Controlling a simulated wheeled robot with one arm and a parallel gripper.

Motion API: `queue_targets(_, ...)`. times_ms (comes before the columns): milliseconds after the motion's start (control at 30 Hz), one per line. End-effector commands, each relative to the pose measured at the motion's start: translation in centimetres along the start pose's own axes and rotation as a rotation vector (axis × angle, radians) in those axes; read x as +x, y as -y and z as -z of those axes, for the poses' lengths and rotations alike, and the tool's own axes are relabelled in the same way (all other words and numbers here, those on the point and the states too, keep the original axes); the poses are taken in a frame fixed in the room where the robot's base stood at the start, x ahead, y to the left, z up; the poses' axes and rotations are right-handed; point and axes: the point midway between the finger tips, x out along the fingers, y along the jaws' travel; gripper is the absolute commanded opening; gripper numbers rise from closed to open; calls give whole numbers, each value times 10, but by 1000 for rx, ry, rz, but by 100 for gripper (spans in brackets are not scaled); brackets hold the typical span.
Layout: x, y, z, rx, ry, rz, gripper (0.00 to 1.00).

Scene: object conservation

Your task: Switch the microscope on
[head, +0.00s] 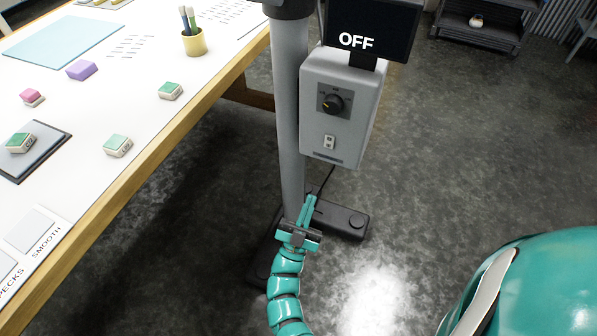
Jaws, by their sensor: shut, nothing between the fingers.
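The microscope's grey control box (342,100) is mounted on a grey upright column (290,120). A dark screen (385,28) above the box reads "OFF". The upper part of the microscope is cut off by the picture's top edge. My gripper (308,207) is shut and empty, pointing up in front of the column's foot, below the control box and apart from the switch.
A white table (130,65) with a wooden edge stands at left, bearing several coloured blocks, a dark pad and a yellow brush cup (194,42). The column's dark base (345,221) rests on the floor. Dark shelving (483,30) stands at the back right. Floor between is clear.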

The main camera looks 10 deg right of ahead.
Motion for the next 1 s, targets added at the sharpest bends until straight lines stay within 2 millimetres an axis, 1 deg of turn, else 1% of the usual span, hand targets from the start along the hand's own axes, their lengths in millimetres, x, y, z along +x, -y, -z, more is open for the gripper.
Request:
queue_targets(100, -2, 3, -9, -103, 34, 18, 0)
queue_targets(233, -3, 5, -12, -171, 46, 29, 0)
queue_targets(667, -2, 5, -12, -192, 44, 30, 0)
queue_targets(767, 4, 5, -12, -192, 44, 29, 0)
queue_targets(867, 16, 6, -12, -192, 44, 29, 0)
queue_targets(1000, 43, 6, -12, -192, 40, 29, 0)
